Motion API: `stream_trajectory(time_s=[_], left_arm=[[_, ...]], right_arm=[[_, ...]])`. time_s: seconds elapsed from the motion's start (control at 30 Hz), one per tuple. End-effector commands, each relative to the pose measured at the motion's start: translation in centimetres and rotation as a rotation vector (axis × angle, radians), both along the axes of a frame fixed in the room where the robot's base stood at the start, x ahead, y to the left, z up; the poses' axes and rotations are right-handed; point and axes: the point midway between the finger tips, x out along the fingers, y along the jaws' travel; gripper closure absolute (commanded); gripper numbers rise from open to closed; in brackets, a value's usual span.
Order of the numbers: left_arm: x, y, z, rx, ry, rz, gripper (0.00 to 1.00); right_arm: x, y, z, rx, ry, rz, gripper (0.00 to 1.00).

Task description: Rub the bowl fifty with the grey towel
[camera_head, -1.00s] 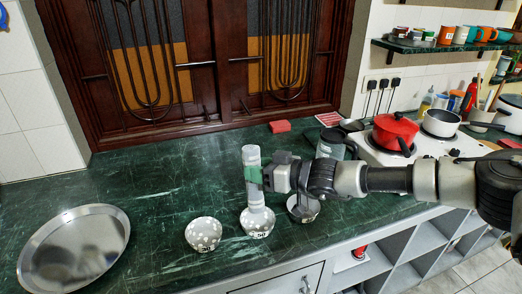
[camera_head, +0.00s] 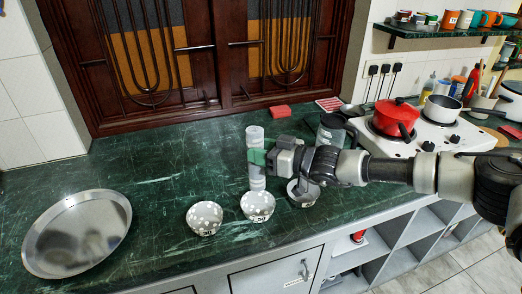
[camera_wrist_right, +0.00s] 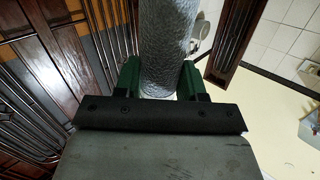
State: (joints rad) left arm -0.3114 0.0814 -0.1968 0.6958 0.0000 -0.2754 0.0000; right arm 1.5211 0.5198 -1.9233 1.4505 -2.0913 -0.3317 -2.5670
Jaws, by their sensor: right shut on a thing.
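The grey towel (camera_head: 255,136) is a pale upright roll. My right gripper (camera_head: 257,157), with green fingertips, is shut around it at mid-height. The roll also stands between the fingers in the right wrist view (camera_wrist_right: 167,45). Bowl fifty (camera_head: 258,208) is a white-patterned bowl marked 50 on the counter, directly under the towel. The towel's lower end is at the bowl's opening; I cannot tell whether it touches the inside. My left gripper is not in view.
A similar bowl (camera_head: 204,219) stands to the left, and another bowl (camera_head: 303,195) to the right, partly hidden by my gripper. A round metal tray (camera_head: 78,236) lies at the far left. A red pot (camera_head: 396,117) sits on the stove. The green counter (camera_head: 150,170) is clear between tray and bowls.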

Motion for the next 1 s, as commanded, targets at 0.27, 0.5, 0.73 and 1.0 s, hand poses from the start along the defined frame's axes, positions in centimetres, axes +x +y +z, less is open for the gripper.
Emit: stream_trajectory(time_s=[0.27,0.5,0.73,1.0], left_arm=[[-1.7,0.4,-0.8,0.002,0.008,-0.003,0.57],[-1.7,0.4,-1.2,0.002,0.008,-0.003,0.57],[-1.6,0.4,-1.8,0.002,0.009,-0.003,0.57],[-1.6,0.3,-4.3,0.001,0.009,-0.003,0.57]], right_arm=[[0.0,0.0,-0.2,0.003,-0.009,0.0,0.84],[0.0,0.0,-1.7,0.003,-0.007,0.001,0.84],[0.0,0.0,-3.9,0.003,-0.007,0.0,0.84],[0.0,0.0,-6.8,0.003,-0.009,0.0,0.84]])
